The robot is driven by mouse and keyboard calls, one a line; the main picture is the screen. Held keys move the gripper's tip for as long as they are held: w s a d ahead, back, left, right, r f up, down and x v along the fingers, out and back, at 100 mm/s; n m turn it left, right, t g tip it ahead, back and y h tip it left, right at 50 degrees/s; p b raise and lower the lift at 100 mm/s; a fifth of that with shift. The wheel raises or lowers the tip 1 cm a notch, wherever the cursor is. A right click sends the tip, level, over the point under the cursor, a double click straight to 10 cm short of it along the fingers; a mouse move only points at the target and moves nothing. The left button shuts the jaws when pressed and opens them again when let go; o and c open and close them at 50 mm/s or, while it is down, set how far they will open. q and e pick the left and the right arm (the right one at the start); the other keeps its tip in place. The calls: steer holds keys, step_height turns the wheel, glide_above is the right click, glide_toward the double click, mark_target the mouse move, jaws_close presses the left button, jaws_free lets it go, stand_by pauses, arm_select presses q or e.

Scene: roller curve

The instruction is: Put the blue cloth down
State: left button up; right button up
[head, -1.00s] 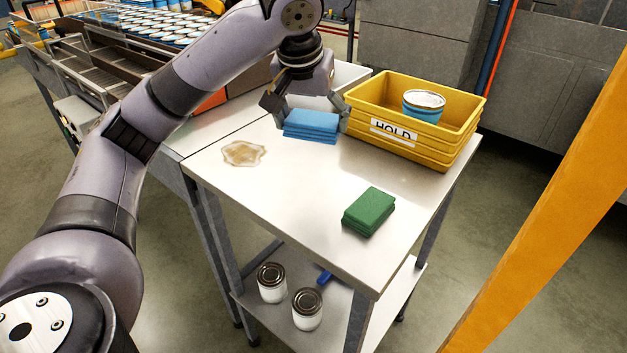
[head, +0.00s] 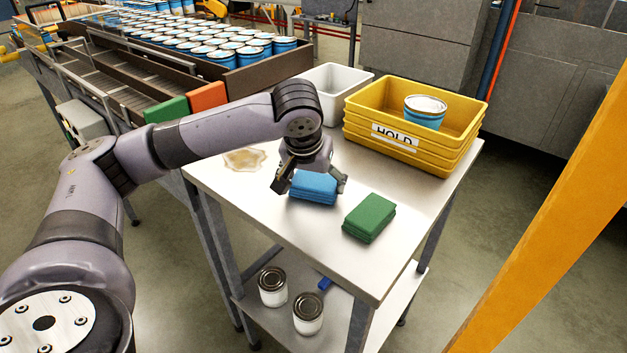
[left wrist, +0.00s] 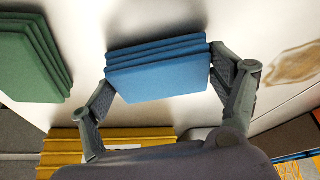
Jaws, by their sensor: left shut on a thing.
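The blue cloth (head: 314,187) is a folded stack held in my left gripper (head: 311,184), over the steel table to the left of the green cloth. In the left wrist view the blue cloth (left wrist: 158,68) sits between the two fingers of my left gripper (left wrist: 160,80), which are shut on its ends. I cannot tell whether its underside touches the table top. A folded green cloth (head: 369,217) lies on the table (head: 290,240), and the green cloth also shows in the left wrist view (left wrist: 30,58). My right gripper is not in view.
A brown spill (head: 243,159) lies on the table's left part. Yellow stacked crates (head: 365,132) marked HOLD contain a blue can (head: 425,115). A white bin (head: 335,85) stands behind. Two white cans (head: 272,290) stand on the lower shelf. An orange post (head: 545,200) rises at right.

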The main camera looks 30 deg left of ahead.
arm_select(q)
steer(key=shift+f, duration=0.1)
steer(key=o, duration=1)
steer(key=shift+c, duration=0.2)
steer(key=shift+s+d+r, duration=0.1)
steer(key=shift+r, duration=0.35)
steer(key=v, duration=1.1)
steer(key=shift+b, duration=0.4)
steer(key=shift+s+r, duration=0.1)
